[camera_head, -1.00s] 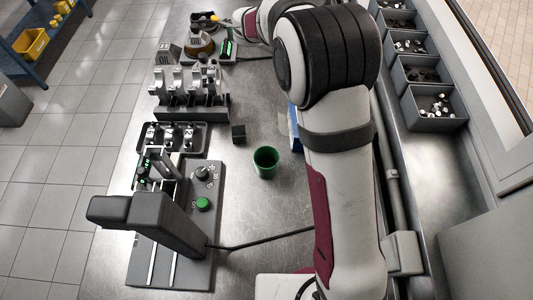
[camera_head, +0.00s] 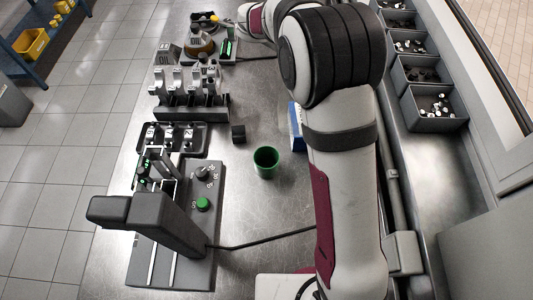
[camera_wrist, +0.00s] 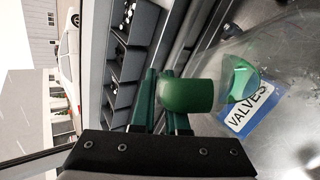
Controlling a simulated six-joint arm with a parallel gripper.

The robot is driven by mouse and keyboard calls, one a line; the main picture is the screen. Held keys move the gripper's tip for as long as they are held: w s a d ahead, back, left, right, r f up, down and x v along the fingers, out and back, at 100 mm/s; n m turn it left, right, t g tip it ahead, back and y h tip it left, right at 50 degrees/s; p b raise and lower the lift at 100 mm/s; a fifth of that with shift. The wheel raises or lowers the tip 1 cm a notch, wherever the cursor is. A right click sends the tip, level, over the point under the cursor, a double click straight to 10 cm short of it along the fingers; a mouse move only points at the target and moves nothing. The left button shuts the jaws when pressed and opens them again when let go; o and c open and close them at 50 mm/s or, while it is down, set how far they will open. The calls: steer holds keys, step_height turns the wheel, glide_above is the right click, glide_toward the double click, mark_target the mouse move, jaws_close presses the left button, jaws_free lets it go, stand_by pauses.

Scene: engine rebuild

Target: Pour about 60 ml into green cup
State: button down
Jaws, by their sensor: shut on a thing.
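The green cup (camera_head: 266,162) stands upright on the metal bench, left of my arm in the head view; its inside looks dark and empty. In the wrist view my gripper (camera_wrist: 162,98) is shut on the rounded green handle (camera_wrist: 187,97) of what looks like a clear vessel (camera_wrist: 292,45). A translucent green patch (camera_wrist: 240,80), likely liquid, shows inside the vessel. Its full outline and tilt are hard to tell. My gripper and the vessel are hidden behind my arm in the head view.
A blue and white box (camera_head: 297,126) is partly behind my arm; its VALVES label (camera_wrist: 249,110) shows in the wrist view. A black block (camera_head: 238,133), a control fixture (camera_head: 172,240) with a green button and engine parts (camera_head: 190,95) stand left. Grey bins (camera_head: 433,108) line the right.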

steer(key=w+d+f+n+g+y, duration=0.2)
steer(key=d+f+y, duration=0.4)
steer(key=f+y, duration=0.3)
steer(key=shift+w+g, duration=0.8)
steer(key=shift+g, duration=0.6)
steer(key=shift+r, duration=0.1)
